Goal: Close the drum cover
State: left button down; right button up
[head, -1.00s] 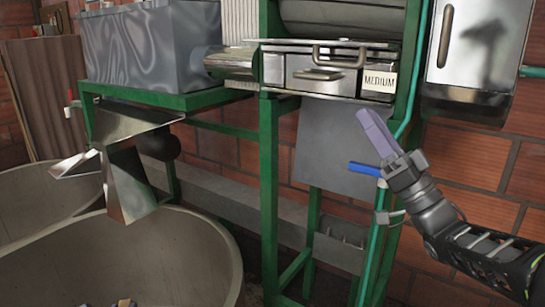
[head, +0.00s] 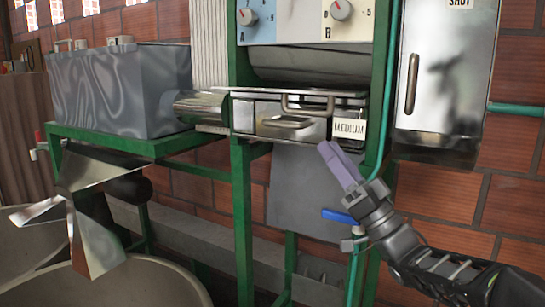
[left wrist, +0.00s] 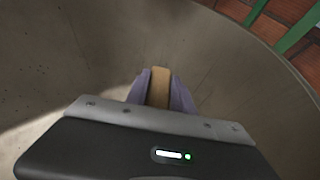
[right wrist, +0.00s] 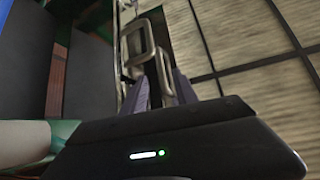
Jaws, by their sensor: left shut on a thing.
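The dark drum (head: 312,65) sits in the green machine frame. Below it, a flat metal plate (head: 270,93), which looks like the lowered drum cover, has a U-shaped handle (head: 307,105). A second handle (head: 287,122) is on the metal box front just under it. My right gripper (head: 329,150) is just below the label, right of the handles and apart from them in the head view. In the right wrist view its fingers (right wrist: 161,92) are parted, with handles (right wrist: 137,44) ahead. My left gripper (left wrist: 161,88), only in its wrist view, is shut on a tan piece (left wrist: 159,85).
A "MEDIUM" label (head: 349,129) hangs at the plate's right end. A green post and hose (head: 385,95), a blue valve lever (head: 339,216) and a steel box (head: 446,75) are at the right. A grey tank (head: 117,90) stands left, above round basins (head: 135,285).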

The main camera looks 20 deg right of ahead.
send_near(285, 101)
jog(key=w+r, duration=0.1)
jog(key=r, duration=0.1)
jog(key=w+r+p, duration=0.1)
jog(key=shift+w+r, duration=0.35)
jog(key=shift+w, duration=0.05)
jog(key=shift+c, duration=0.5)
grip_shut()
dwell(0.7)
